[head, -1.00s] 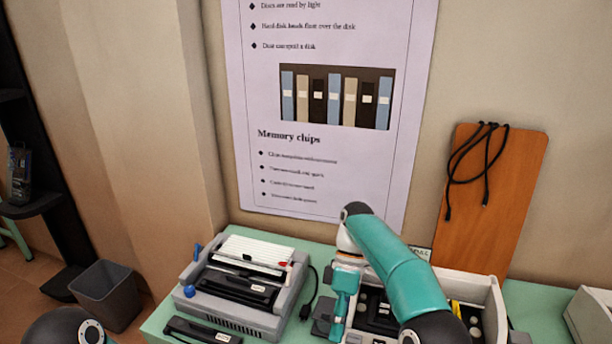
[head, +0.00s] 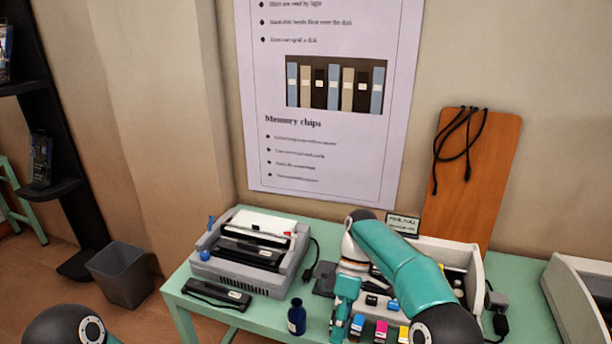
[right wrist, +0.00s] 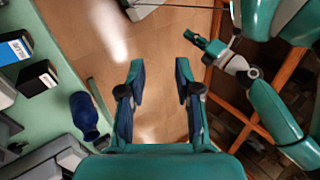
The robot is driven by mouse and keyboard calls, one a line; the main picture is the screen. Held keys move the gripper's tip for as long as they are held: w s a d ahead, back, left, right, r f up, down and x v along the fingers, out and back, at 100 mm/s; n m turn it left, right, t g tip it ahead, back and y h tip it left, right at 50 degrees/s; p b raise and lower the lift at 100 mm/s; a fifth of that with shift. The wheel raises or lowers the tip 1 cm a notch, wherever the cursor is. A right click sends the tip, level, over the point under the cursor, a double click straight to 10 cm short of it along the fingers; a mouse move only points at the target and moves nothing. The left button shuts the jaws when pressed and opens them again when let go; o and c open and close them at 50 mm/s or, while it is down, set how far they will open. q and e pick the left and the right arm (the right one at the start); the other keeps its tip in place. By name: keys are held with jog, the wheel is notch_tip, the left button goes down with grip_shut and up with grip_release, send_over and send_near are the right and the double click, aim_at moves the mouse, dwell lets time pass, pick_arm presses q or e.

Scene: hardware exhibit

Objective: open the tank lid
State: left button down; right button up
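I cannot make out a tank lid in either view. A light-walled machine (head: 470,258) stands on the green table, partly hidden behind my right arm. My right gripper (right wrist: 160,85) is open and empty in the right wrist view, above the floor just off the table edge. In the head view my right arm reaches over the table and its fingertips are not clear. A dark blue bottle (head: 296,317) stands at the table front; it also shows in the right wrist view (right wrist: 87,113), left of the gripper and apart from it. My left gripper (right wrist: 202,42) looks small there, its opening unclear.
Blue (head: 357,326), pink (head: 381,330) and yellow (head: 403,333) labelled cartridges stand before the machine. A grey typewriter-like device (head: 245,279) and a black bar (head: 217,294) lie left. An orange board (head: 480,185) leans on the wall. Another device (head: 590,290) is far right.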

jog(key=s+d+f+m+t+y, duration=0.15)
jog(key=f+m, duration=0.25)
jog(key=f, duration=0.6)
jog(key=s+f+m+t, duration=0.2)
jog(key=s+f+m, duration=0.1)
jog(key=f, duration=0.7)
jog(key=s+d+f+m+t+b, duration=0.1)
jog(key=s+f+m, duration=0.3)
jog(key=s, duration=0.5)
jog(key=shift+d+f, duration=0.55)
jog(key=shift+f, duration=0.25)
jog(key=shift+o, duration=0.6)
jog(key=s+d+m+t, duration=0.1)
jog(key=s+m, duration=0.3)
jog(key=s, duration=0.4)
jog(key=shift+s+d+t, duration=0.15)
jog(key=shift+d+t, duration=0.15)
jog(key=shift+t, duration=0.35)
jog(key=shift+o, duration=1)
jog(key=shift+s+r+m, duration=0.15)
jog(key=shift+s+m, duration=0.15)
jog(key=shift+s, duration=0.05)
jog(key=shift+w, duration=0.1)
